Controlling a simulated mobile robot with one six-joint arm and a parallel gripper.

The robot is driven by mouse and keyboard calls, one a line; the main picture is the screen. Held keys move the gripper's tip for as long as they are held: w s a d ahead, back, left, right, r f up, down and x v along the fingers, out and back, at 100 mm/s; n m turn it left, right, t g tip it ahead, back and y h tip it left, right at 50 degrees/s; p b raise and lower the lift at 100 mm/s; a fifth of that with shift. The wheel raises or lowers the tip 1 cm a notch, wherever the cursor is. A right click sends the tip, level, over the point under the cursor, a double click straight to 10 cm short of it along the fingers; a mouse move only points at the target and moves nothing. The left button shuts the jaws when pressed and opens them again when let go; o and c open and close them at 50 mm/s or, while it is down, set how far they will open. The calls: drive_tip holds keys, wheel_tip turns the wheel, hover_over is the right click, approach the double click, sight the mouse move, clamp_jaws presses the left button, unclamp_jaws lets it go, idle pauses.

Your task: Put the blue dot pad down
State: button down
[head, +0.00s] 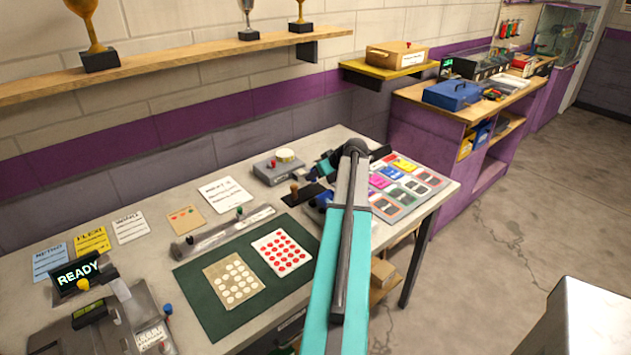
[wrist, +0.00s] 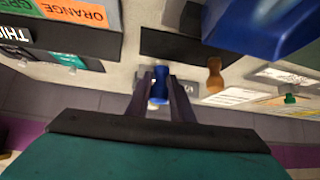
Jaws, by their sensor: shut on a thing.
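My gripper (head: 314,177) is over the back right part of the table in the head view, beside a wooden-handled stamp. In the wrist view its two dark fingers (wrist: 160,85) are shut on a small blue piece, the blue dot pad (wrist: 160,78), which sits between their tips. Its lower face is hidden, and I cannot tell whether it touches the table. A flat black plate (wrist: 185,45) lies close to it. The wooden handle (wrist: 214,75) stands to its right in the wrist view; it also shows in the head view (head: 294,188).
A larger blue object (head: 322,198) stands near the gripper, partly behind my arm. A grey box (head: 278,172) with a red knob is behind. A rack of coloured cards (head: 407,186) lies right. A green mat (head: 215,313) with two dotted sheets lies left.

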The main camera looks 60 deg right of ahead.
sight(315, 181)
drive_tip(key=shift+f+p, duration=0.3)
drive_tip(key=shift+f, duration=1.1)
drive_tip(key=shift+f, duration=0.15)
drive_tip(key=c, duration=1.6)
unclamp_jaws()
drive_tip(key=shift+o, duration=0.2)
drive_tip(key=shift+r, duration=0.2)
drive_tip(key=b+v, duration=0.2)
drive_tip(key=v, duration=1)
drive_tip(key=shift+b, duration=0.35)
